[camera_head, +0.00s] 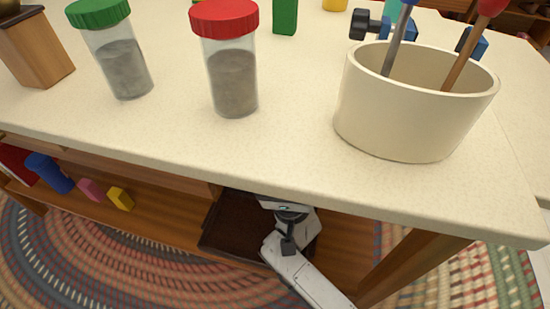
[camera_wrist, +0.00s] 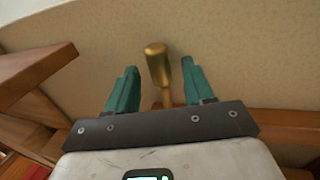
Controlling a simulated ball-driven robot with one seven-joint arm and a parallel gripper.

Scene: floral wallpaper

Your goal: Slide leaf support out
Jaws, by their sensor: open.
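A brass knob (camera_wrist: 157,62) stands between my fingers in the wrist view, with its narrow lower end running down towards a wooden rail. I take it to be the leaf support's pull; the support itself I cannot make out clearly. My gripper (camera_wrist: 161,72) is open, with one teal finger on each side of the knob. I see a gap on both sides, the right one narrower. In the head view my arm goes under the front edge of the cream tabletop (camera_head: 180,135), which hides my fingers and the knob.
A cream crock (camera_head: 400,115) with tools stands near the front edge. A red-lidded jar (camera_head: 233,80), a green-lidded jar (camera_head: 122,65) and a wooden grinder (camera_head: 38,55) stand left of it. Below are a dark tray (camera_head: 235,225) and a shelf with small coloured blocks. Wood (camera_wrist: 35,75) juts in at the wrist view's left.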

